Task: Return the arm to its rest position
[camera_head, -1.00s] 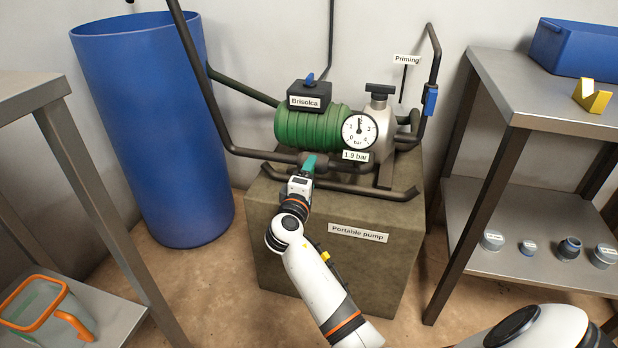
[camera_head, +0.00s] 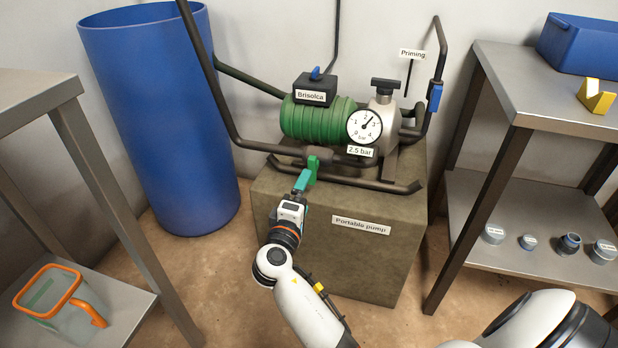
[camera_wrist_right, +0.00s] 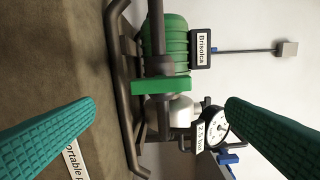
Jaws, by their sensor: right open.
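My right gripper (camera_head: 302,181) shows in the head view just in front of the pump, below a green valve handle (camera_head: 313,166). In the right wrist view its two teal fingers stand wide apart, with nothing between them (camera_wrist_right: 160,105). The green handle (camera_wrist_right: 160,86) is beyond the fingertips, crosswise to the dark pipe. The green pump (camera_head: 318,120) sits on a brown block (camera_head: 290,215) labelled "Portable pump". Its round gauge (camera_head: 365,126) has a tag reading 2.5 bar. My left gripper is not in view.
A tall blue barrel (camera_head: 160,120) stands left of the pump. Dark frame tubes (camera_head: 215,100) rise around the pump. A clear orange-rimmed jug (camera_head: 60,305) is at lower left.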

